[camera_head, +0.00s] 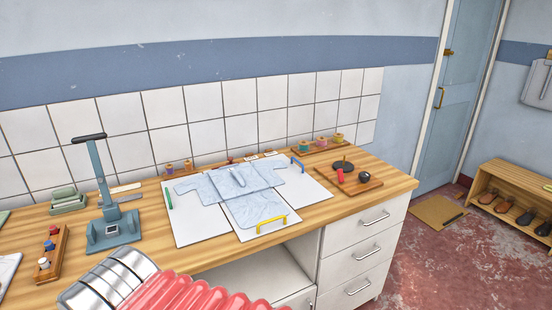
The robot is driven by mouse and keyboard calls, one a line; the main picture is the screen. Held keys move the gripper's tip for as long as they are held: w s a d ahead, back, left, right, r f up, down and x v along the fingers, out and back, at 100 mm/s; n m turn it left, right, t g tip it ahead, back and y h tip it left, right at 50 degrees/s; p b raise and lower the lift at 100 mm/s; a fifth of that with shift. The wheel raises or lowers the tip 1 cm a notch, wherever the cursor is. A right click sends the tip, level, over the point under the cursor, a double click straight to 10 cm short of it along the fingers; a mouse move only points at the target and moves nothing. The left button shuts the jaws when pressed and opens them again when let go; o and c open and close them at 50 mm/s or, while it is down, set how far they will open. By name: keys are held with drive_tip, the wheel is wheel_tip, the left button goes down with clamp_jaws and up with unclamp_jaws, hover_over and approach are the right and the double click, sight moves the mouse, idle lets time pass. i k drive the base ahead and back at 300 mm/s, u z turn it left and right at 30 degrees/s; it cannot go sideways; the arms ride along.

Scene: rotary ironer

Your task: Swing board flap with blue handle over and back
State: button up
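A white folding board (190,225) lies flat on the wooden worktop, made of several panels. A blue handle (297,164) stands at the far right edge of the board. The flap with the blue handle (308,192) appears to be the right-hand panel, lying flat. A pale blue shirt (256,208) is spread over the board, with one part reaching onto the right panel. A green handle (169,197) is on the left panel and a yellow handle (272,225) on the front panel. My gripper is not in view; only a silver and red part of my arm shows at the bottom.
A blue press (112,230) with a tall lever stands left of the board. A dark round piece and red item sit on a wooden tray (362,187) at right. Thread spools (320,141) line the back.

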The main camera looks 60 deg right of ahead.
sight(299, 191)
drive_tip(key=u, duration=1.25)
drive_tip(key=k, duration=1.7)
drive_tip(key=z, duration=1.85)
